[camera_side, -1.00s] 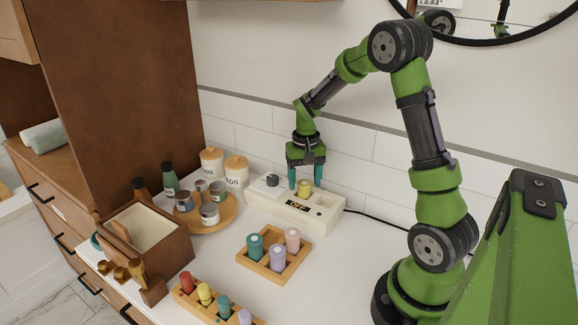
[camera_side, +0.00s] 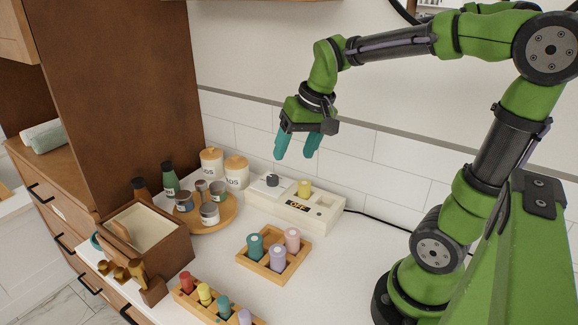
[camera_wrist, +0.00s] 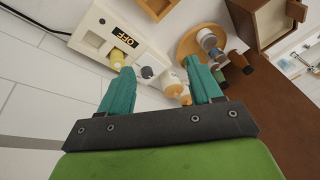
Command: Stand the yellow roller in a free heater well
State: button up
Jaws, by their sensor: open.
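The yellow roller (camera_side: 305,187) stands upright in a well of the white heater (camera_side: 270,207), at the back against the wall. In the wrist view the yellow roller (camera_wrist: 117,59) shows in the heater (camera_wrist: 98,22) beside the OFF display. Another heater well, right of the roller in the side view, looks empty. A second yellow roller (camera_side: 204,294) stands in the front wooden rack. My gripper (camera_side: 297,147) is open and empty, raised above the heater and apart from the roller. Its teal fingers (camera_wrist: 160,88) are spread in the wrist view.
A wooden tray (camera_side: 243,262) holds teal, lilac and pink rollers in front of the heater. A round board (camera_side: 228,218) with jars, lidded canisters (camera_side: 236,171) and a wooden box (camera_side: 178,247) stand left. Clear counter lies right of the tray.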

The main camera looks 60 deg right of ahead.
jog(key=s+a+n+t+y, duration=0.1)
jog(key=s+a+n+t, duration=0.1)
jog(key=s+a, duration=0.5)
jog(key=shift+s+a+r+t, duration=0.3)
jog(key=shift+s+a+t, duration=0.1)
jog(key=shift+a+t, duration=0.4)
